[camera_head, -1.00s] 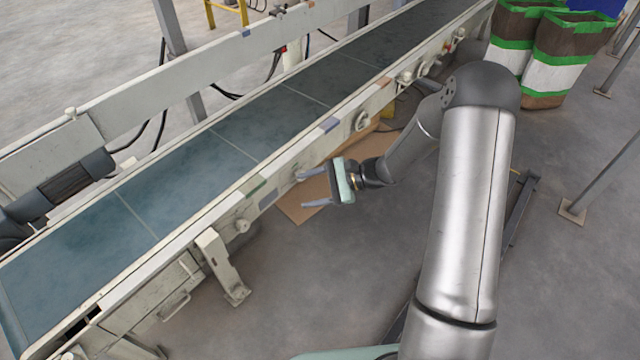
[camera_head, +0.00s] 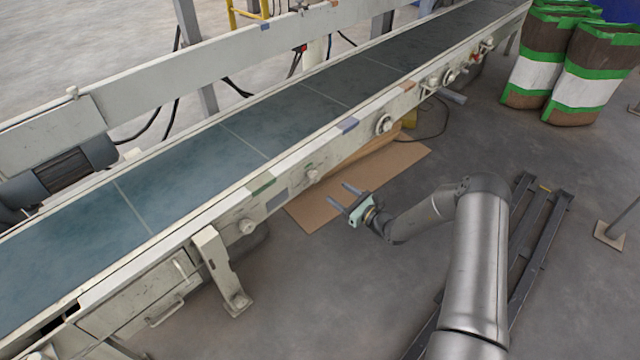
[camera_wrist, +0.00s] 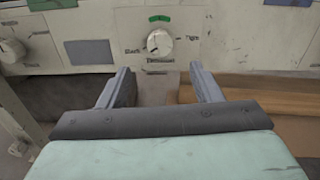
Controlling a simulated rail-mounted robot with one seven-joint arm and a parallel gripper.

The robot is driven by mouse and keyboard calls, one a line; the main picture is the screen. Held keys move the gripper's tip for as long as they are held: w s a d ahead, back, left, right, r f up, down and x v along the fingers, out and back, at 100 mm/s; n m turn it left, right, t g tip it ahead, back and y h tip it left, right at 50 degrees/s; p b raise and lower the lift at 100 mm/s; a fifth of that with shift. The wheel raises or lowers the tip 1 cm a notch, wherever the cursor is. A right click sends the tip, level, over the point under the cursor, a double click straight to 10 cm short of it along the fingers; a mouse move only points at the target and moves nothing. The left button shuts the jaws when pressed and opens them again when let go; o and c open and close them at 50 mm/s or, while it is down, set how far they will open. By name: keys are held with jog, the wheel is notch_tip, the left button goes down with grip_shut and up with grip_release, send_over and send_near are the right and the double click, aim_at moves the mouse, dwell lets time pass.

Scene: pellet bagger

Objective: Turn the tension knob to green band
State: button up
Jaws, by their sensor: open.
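The tension knob (camera_wrist: 159,42) is a small pale dial on a white plate, with printed labels around it and a green band (camera_wrist: 159,18) above. It has a small dark mark at its lower left; its exact pointing is hard to read. In the head view the knob (camera_head: 313,175) is small on the conveyor's side rail. My gripper (camera_head: 338,193) is open and empty, its fingers toward the rail and apart from the knob. In the wrist view my gripper's fingertips (camera_wrist: 160,70) lie on either side below the knob.
Another round knob (camera_head: 247,226) sits left along the rail, and a handwheel (camera_head: 383,124) to the right. A support leg (camera_head: 224,272) stands at the left. Cardboard (camera_head: 408,157) lies on the floor below. Filled bags (camera_head: 588,75) stand at the back right.

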aim_at(317, 178)
jog(key=b+x, duration=0.2)
jog(key=x, duration=0.7)
jog(key=shift+w+a+b, duration=0.15)
jog(key=shift+a+b, duration=0.15)
jog(key=c, duration=1)
